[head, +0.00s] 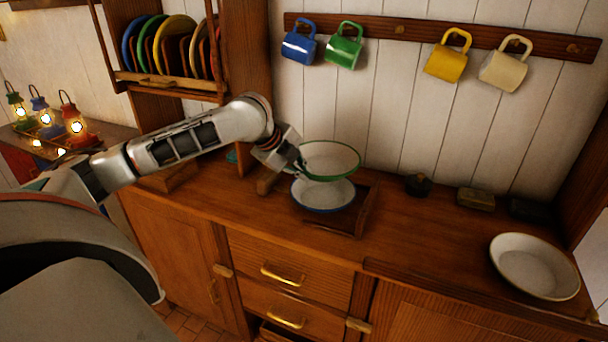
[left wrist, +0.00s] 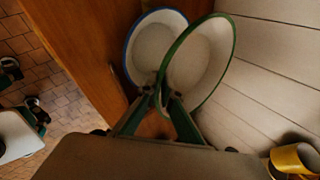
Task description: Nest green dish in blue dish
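The green dish (head: 332,158) is white inside with a green rim. My left gripper (head: 299,165) is shut on its left edge and holds it above the blue dish (head: 323,195), a white dish with a blue rim. In the head view the green dish overlaps the back part of the blue dish. In the left wrist view, the fingers (left wrist: 162,94) meet at the rim of the green dish (left wrist: 202,65), which is tilted across part of the blue dish (left wrist: 152,45). Whether the dishes touch is unclear. My right gripper is not in view.
The blue dish sits in a low wooden tray (head: 352,225) on the counter (head: 420,235). A plain white dish (head: 535,266) stands at the right. A plate rack (head: 170,85) is at the left, and several mugs hang on the wall rail (head: 400,30).

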